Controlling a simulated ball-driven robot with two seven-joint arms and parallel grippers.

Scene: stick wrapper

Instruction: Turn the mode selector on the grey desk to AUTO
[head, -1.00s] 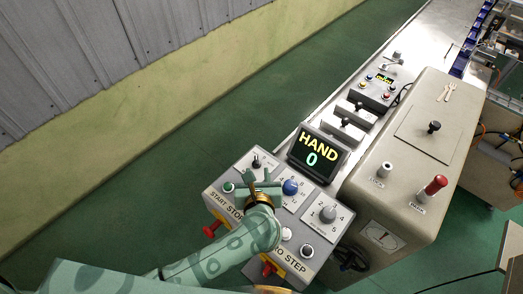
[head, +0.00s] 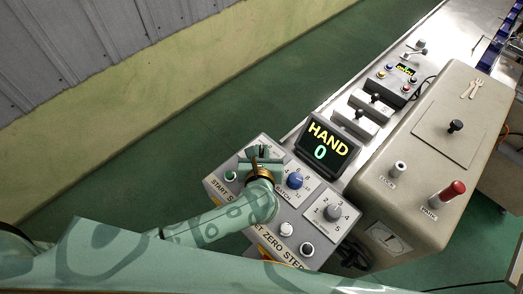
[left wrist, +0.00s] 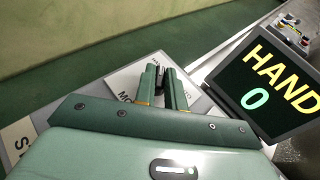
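The mode selector (left wrist: 161,75) is a small dark knob at the far left corner of the grey desk (head: 330,253). In the left wrist view it shows between my left gripper's fingertips (left wrist: 162,84), with part of its label beside it. In the head view my left gripper (head: 262,153) is over that corner and hides most of the knob. The fingers straddle the knob; whether they press on it is not clear. The black display (head: 323,143) reads HAND and 0, also in the left wrist view (left wrist: 268,86). My right gripper is not in view.
A blue knob (head: 295,180) and a grey numbered knob (head: 333,212) stand right of my gripper. A green button (head: 231,176) is to its left. A beige cabinet with a red-topped handle (head: 448,194) is at the right. Green floor is clear beyond the desk.

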